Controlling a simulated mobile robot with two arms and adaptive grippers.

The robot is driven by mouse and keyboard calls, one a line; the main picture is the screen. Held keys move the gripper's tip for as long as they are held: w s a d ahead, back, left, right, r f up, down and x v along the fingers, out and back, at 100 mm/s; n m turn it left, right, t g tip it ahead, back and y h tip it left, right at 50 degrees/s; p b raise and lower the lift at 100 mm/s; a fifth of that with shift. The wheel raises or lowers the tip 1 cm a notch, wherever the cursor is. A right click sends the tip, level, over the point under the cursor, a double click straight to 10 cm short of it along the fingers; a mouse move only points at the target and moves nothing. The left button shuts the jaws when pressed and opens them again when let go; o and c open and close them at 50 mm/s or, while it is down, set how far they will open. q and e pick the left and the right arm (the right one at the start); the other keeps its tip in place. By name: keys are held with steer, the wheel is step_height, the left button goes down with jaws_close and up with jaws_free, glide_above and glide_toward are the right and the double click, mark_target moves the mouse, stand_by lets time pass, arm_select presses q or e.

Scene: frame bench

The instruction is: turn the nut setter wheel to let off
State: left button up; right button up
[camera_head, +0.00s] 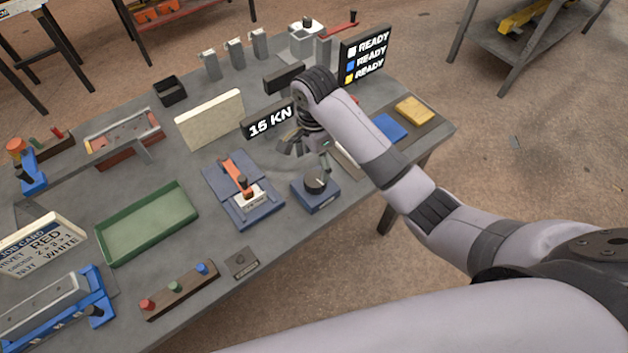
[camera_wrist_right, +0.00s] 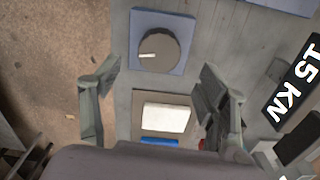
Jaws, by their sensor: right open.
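A dark round wheel (camera_head: 316,182) sits on a blue square base (camera_head: 325,200) near the front edge of the bench; I take it for the nut setter wheel. In the right wrist view the wheel (camera_wrist_right: 158,50) shows whole, with a short pale mark pointing left. My right gripper (camera_head: 306,148) is open and empty, above the bench just behind the wheel. In the right wrist view its two fingers (camera_wrist_right: 160,72) stand wide apart, with the wheel beyond them and not between them. My left gripper is not in view.
A "15 KN" sign (camera_head: 269,120) stands behind the gripper, and a READY board (camera_head: 365,58) is further back. A blue fixture with an orange lever (camera_head: 238,178) is left of the wheel. A white block (camera_wrist_right: 167,117) lies near the wheel. A green tray (camera_head: 148,222) is further left.

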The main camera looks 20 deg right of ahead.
mark_target(314, 179)
step_height(314, 179, down, 8)
steer(key=shift+f+p, duration=0.1)
steer(key=shift+p, duration=0.6)
steer(key=c, duration=1.2)
steer(key=shift+o, duration=0.2)
steer(key=shift+n, duration=0.3)
